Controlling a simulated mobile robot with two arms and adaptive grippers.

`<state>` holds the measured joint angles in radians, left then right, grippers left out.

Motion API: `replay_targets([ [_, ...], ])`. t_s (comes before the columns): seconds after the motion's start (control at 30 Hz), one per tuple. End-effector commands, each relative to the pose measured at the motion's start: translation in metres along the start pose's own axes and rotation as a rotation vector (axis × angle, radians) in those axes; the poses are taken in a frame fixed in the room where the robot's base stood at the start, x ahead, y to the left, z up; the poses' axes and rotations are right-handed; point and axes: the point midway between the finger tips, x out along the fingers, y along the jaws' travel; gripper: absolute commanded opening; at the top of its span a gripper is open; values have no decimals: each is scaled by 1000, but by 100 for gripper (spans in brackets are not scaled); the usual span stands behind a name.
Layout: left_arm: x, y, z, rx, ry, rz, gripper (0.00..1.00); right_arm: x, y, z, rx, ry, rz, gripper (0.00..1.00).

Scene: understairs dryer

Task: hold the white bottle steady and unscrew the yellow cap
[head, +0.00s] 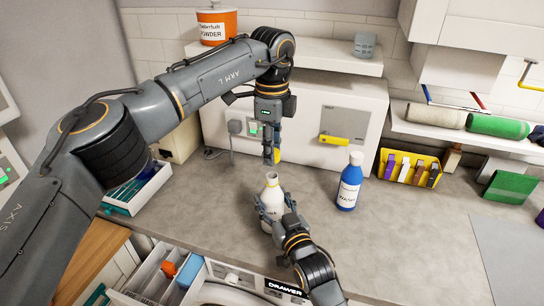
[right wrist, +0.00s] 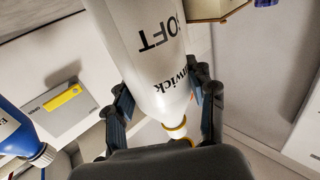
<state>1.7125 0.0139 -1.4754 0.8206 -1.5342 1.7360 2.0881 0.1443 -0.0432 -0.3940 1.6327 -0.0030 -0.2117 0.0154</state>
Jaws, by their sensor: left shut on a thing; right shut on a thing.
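The white bottle (head: 271,195) stands upright on the grey counter, its narrow neck uncovered at the top. My right gripper (head: 276,209) is shut around its body. In the right wrist view the bottle (right wrist: 145,55) appears upside down between the fingers of my right gripper (right wrist: 163,98), with an orange-yellow band near its neck. The yellow cap (head: 276,157) is above the bottle, apart from its neck, between the fingertips of my left gripper (head: 271,155). My left gripper points straight down and is shut on the cap. Its fingers partly hide the cap.
A blue bottle (head: 349,182) stands to the right on the counter. Behind it are a yellow rack (head: 409,170) and a white cabinet with a yellow handle (head: 334,140). An open drawer (head: 160,275) is at front left. The counter right of the blue bottle is partly free.

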Motion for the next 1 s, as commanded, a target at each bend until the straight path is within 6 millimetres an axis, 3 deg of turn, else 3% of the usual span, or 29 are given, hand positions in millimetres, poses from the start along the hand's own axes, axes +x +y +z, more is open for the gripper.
replay_targets([
  [0.13,1,0,0,0,0,1,0,0,0,1,-1,-2,0,0],
  [0.17,1,0,0,0,0,1,0,0,0,1,-1,-2,0,59],
  [0.27,1,0,0,0,0,1,0,0,0,1,-1,-2,0,79],
  [0.67,1,0,0,0,0,1,0,-4,0,1,0,-1,0,82],
  [0.77,1,0,0,0,0,1,0,-15,0,2,0,-3,0,82],
  [1.0,1,0,0,0,0,1,0,-66,0,2,0,-3,0,82],
])
